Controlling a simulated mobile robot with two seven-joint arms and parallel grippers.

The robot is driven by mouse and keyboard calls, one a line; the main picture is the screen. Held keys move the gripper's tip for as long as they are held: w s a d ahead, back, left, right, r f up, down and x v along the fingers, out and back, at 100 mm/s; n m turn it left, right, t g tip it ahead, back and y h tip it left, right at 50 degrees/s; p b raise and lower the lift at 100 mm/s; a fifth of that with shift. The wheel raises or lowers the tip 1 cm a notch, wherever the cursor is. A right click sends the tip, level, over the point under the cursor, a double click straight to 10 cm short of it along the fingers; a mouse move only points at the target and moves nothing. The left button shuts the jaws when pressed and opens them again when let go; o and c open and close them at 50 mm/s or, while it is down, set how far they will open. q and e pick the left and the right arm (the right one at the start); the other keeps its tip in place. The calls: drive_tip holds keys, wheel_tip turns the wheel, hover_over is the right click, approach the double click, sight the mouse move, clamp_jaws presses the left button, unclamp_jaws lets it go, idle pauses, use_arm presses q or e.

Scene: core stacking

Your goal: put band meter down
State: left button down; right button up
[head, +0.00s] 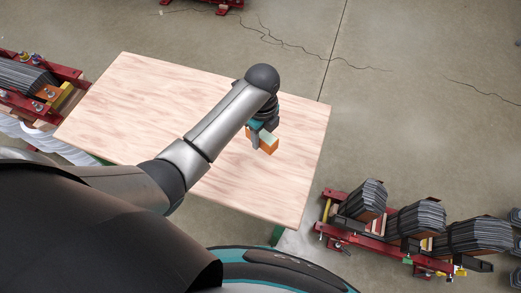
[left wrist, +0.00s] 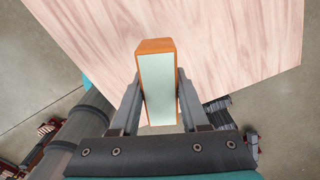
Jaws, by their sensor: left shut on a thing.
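The band meter looks like a small orange block with a pale green face (head: 270,145). My left gripper (head: 260,138) is shut on it over the right part of the wooden table (head: 150,105). In the left wrist view the band meter (left wrist: 158,85) sits between the two grey fingers of the left gripper (left wrist: 158,100), its pale face toward the camera. The pale wood tabletop (left wrist: 230,40) lies behind it. I cannot tell whether the band meter touches the tabletop. My right gripper is not in view.
The tabletop around the band meter is clear. A red frame with several dark laminated core stacks (head: 420,225) stands on the floor at the lower right. Another red frame with a dark core (head: 30,78) stands at the left, close to the table edge.

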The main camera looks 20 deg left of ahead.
sight(262, 133)
use_arm(q)
wheel_tip(262, 133, down, 4)
drive_tip(key=shift+r+b, duration=0.1)
drive_tip(key=shift+b, duration=0.35)
drive_tip(key=shift+w+f+b, duration=0.1)
drive_tip(key=shift+f+b, duration=0.65)
drive_tip(key=shift+f, duration=1.45)
drive_tip(key=shift+f, duration=0.15)
drive_tip(key=shift+c, duration=2)
unclamp_jaws()
wheel_tip(262, 133, up, 12)
drive_tip(key=p, duration=0.4)
